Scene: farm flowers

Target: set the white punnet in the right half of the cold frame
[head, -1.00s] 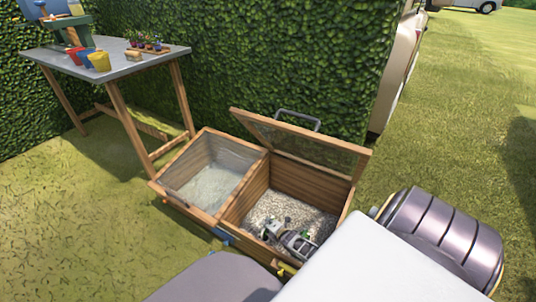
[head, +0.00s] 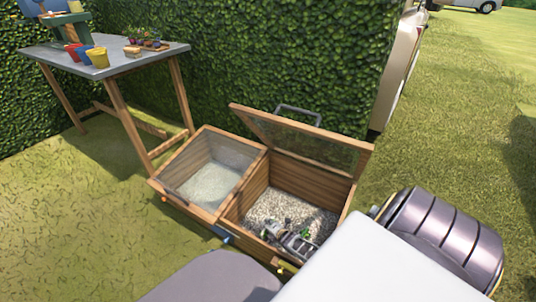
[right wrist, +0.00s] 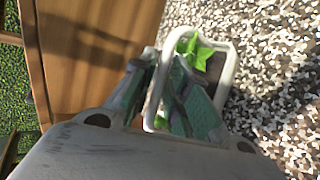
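The cold frame (head: 203,213) is a wooden box with two halves. Its right half has a gravel floor, and its glazed lid (head: 305,142) is raised. My right gripper (head: 302,238) is down inside this half. In the right wrist view, the white punnet (right wrist: 229,72) with green leaves sits at the gravel, beside a wooden wall. My right gripper (right wrist: 160,75) straddles the punnet's near-left wall, one finger outside and one inside. The fingers look apart, with a gap beside the wall. In the head view the arm hides most of the punnet. My left gripper is not in view.
The left half's glazed lid (head: 210,170) is down. A grey-topped table (head: 120,60) with coloured pots and a tray of small plants stands at the back left. A hedge (head: 270,60) rises behind. Gravel (right wrist: 280,90) lies open to the punnet's right.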

